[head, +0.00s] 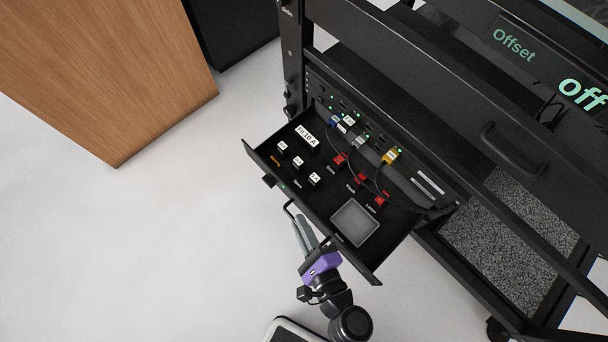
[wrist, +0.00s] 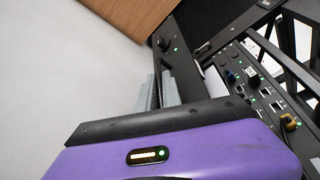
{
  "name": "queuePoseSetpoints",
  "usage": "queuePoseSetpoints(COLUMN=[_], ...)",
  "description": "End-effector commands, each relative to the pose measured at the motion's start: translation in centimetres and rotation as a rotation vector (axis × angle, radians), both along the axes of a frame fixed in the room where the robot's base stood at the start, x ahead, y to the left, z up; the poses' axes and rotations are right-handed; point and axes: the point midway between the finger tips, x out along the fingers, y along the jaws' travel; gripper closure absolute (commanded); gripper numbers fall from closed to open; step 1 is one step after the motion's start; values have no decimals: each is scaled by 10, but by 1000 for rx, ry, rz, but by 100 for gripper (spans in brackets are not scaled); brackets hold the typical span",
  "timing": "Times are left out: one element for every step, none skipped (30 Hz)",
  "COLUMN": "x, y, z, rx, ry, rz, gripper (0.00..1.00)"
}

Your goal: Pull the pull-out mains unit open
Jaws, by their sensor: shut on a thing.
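The pull-out mains unit (head: 330,226) is a black drawer-like tray that stands well out from the black rack. Its top carries white-labelled switches, red labelled parts and a grey square pad. In the wrist view its front panel (wrist: 182,68) runs down from the upper middle, with a black knob and a green light. My gripper (head: 297,218) is at the front of the unit, shut on its front handle (head: 289,207). In the wrist view the grey fingers (wrist: 162,90) show beside the panel, partly hidden behind my purple gripper body, and the grip itself is hidden.
The black rack (head: 400,75) stands behind, with cables and green lights above the unit. Another handle (head: 497,143) is on a panel at right. A wooden cabinet (head: 105,70) stands at upper left.

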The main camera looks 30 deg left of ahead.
Motion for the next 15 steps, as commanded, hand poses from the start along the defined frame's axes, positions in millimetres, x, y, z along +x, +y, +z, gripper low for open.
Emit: queuePoseSetpoints(x=[0, 0, 0, 0, 0, 0, 0, 0, 0, 0, 0, 0, 0, 0, 0], y=[-2, -2, -2, -2, -2, -2, -2, -2, -1, -1, -1, -1, -1, -1, -1], z=[-2, -2, -2, -2, -2, -2, -2, -1, -1, -1, -1, -1, -1, -1, -1], rx=[-3, -3, -3, -3, -3, -3, -3, -3, -2, -2, -2, -2, -2, -2, -1], ry=[2, 3, 3, 3, 3, 3, 2, 2, 2, 2, 2, 2, 2, 2, 2], rz=[-4, -5, -5, -5, -5, -5, -4, -4, -3, -3, -3, -2, -2, -2, -1], gripper=[100, 100, 100, 100, 100, 87, 82, 82, 82, 82, 82, 82, 82, 82, 82])
